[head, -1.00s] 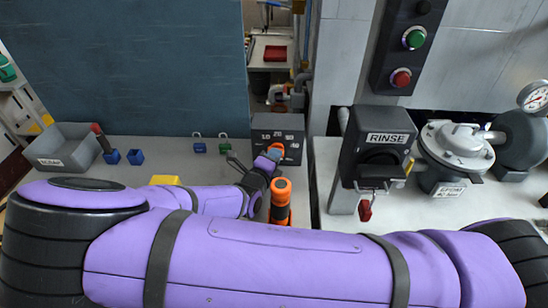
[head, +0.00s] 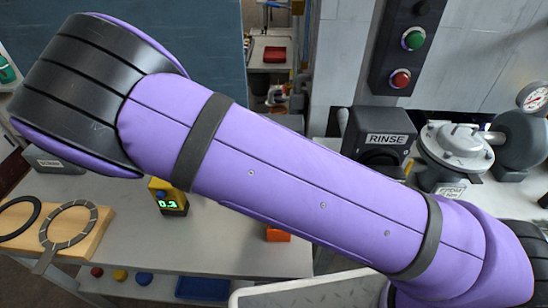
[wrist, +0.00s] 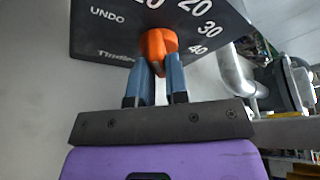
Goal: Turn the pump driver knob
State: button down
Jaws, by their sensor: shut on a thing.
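The orange knob (wrist: 158,42) sits on a dark dial panel (wrist: 98,32) in the wrist view, with white marks "UNDO", "20", "30" and "40" and one number partly cut off at the top. My gripper (wrist: 159,72) is shut on the knob, its two blue-grey fingers on either side of it. In the head view my purple arm crosses the middle and hides the knob, its panel and my gripper.
A yellow device (head: 167,196) with a green display stands on the left table. The grey RINSE box (head: 385,135) and a round metal pump (head: 457,145) stand on the right. Green (head: 414,39) and red (head: 400,78) buttons are above. Rings (head: 70,225) lie on a wooden board.

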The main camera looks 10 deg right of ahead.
dwell(0.4)
jog(key=c, duration=1.1)
grip_release()
jog(key=shift+v, duration=3.8)
jog(key=shift+d, duration=0.1)
